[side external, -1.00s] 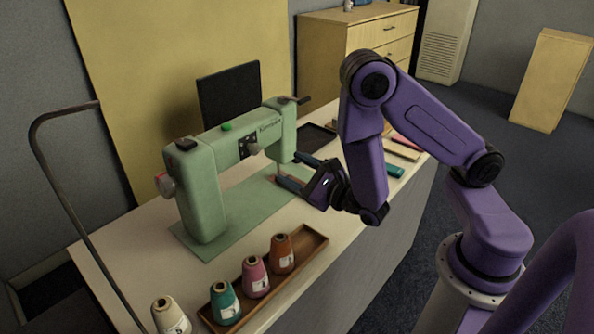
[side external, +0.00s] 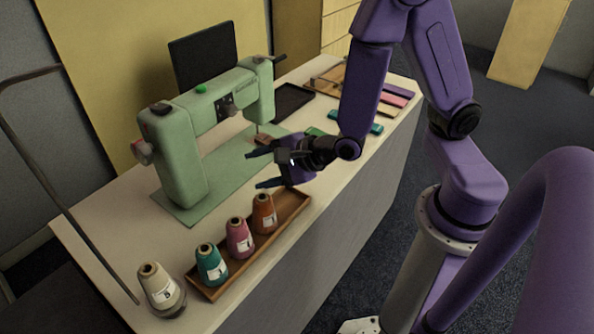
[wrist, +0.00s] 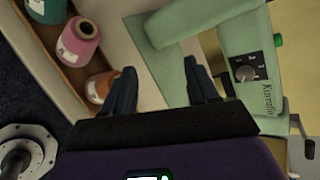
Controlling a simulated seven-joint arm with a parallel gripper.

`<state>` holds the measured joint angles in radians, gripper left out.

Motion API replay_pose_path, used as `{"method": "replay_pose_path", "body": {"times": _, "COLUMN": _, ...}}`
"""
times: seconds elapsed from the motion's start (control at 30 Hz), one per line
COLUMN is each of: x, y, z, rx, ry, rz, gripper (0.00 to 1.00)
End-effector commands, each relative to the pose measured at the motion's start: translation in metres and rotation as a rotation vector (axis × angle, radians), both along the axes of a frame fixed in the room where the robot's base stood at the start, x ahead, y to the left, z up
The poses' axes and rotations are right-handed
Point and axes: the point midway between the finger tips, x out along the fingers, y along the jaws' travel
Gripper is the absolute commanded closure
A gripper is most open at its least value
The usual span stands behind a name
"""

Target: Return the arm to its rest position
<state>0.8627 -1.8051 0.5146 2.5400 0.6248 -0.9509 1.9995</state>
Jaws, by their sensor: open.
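My purple arm reaches over the table from the right in the side external view. My gripper (side external: 262,170) is open and empty, above the table between the green sewing machine (side external: 182,165) and the wooden spool tray (side external: 297,207). In the wrist view my gripper (wrist: 163,82) shows two dark fingers spread apart with nothing between them. The sewing machine (wrist: 245,45) is to the right there, and the orange thread cone (wrist: 98,88) is to the left, close to one finger.
The tray holds orange (side external: 264,214), pink (side external: 239,238) and teal (side external: 211,265) cones. A cream cone (side external: 160,291) stands at the front left on the table (side external: 110,240). A black tray (side external: 292,101) and coloured strips (side external: 392,99) lie behind. A thin dark bent rod (side external: 75,225) rises at left.

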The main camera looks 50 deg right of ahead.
Motion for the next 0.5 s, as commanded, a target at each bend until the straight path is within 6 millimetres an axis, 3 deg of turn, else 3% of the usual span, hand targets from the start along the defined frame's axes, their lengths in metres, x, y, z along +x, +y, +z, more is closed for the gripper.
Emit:
{"method": "replay_pose_path", "body": {"times": 0.23, "x": -0.056, "y": 0.035, "z": 0.009, "rx": -0.36, "ry": 0.077, "rz": 0.534, "gripper": 0.41}}
{"method": "replay_pose_path", "body": {"times": 0.5, "x": -0.125, "y": 0.032, "z": 0.028, "rx": -0.753, "ry": 0.01, "rz": 1.197, "gripper": 0.41}}
